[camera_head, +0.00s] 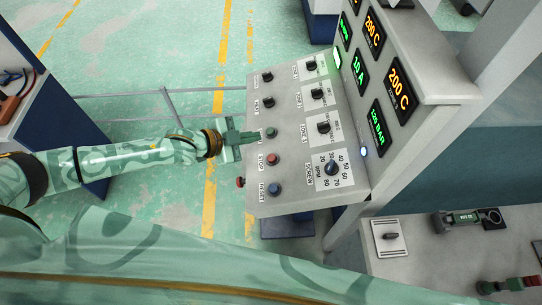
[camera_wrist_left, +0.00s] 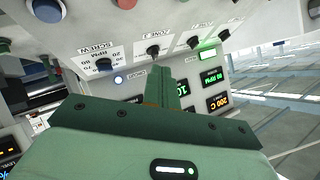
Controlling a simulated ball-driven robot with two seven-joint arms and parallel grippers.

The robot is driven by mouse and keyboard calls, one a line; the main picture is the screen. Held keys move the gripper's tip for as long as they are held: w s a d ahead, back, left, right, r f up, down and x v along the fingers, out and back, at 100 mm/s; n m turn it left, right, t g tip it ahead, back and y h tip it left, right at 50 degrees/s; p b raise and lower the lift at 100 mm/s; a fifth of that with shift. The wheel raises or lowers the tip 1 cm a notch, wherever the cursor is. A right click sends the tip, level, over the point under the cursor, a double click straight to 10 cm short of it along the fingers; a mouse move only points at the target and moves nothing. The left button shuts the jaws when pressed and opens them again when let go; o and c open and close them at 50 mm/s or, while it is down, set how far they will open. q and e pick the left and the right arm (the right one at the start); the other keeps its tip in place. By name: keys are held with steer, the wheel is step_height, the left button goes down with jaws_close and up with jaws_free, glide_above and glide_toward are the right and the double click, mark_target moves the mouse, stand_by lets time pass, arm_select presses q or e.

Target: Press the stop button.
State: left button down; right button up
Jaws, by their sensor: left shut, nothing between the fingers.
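The stop button is a red round button (camera_head: 272,160) beside a STOP label on the sloped grey control panel (camera_head: 258,205) in the head view. A red button, apparently the same one, is cut off at the top edge of the left wrist view (camera_wrist_left: 127,3). My left gripper (camera_head: 256,137) is shut and empty. Its fingertips are over the panel's left edge, close to the green button (camera_head: 271,132), and appear apart from the stop button. The shut fingers also show in the left wrist view (camera_wrist_left: 165,82). My right gripper is out of view.
A blue reset button (camera_head: 274,189) sits below the stop button. Another red button (camera_head: 240,182) sticks out from the panel's left side. Black knobs and a screw dial (camera_head: 332,169) line the right. A display board (camera_head: 420,75) rises behind. Open floor lies left.

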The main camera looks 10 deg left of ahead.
mark_target(272, 158)
arm_select(q)
steer(key=f+b, duration=0.2)
steer(key=d+f+b, duration=0.1)
steer(key=f+b, duration=0.1)
steer(key=f, duration=0.1)
steer(key=d+f+b, duration=0.1)
steer(key=f+b, duration=0.1)
steer(key=shift+w+d+f+b, duration=0.2)
steer(key=shift+w+b, duration=0.1)
steer(key=shift+w, duration=0.05)
steer(key=shift+d+f, duration=0.2)
steer(key=shift+f, duration=0.2)
stand_by(0.6)
steer(key=shift+f+b, duration=0.15)
steer(key=shift+b, duration=0.15)
stand_by(0.6)
steer(key=shift+w+d+f, duration=0.1)
steer(key=shift+d+f, duration=0.05)
steer(key=shift+f, duration=0.1)
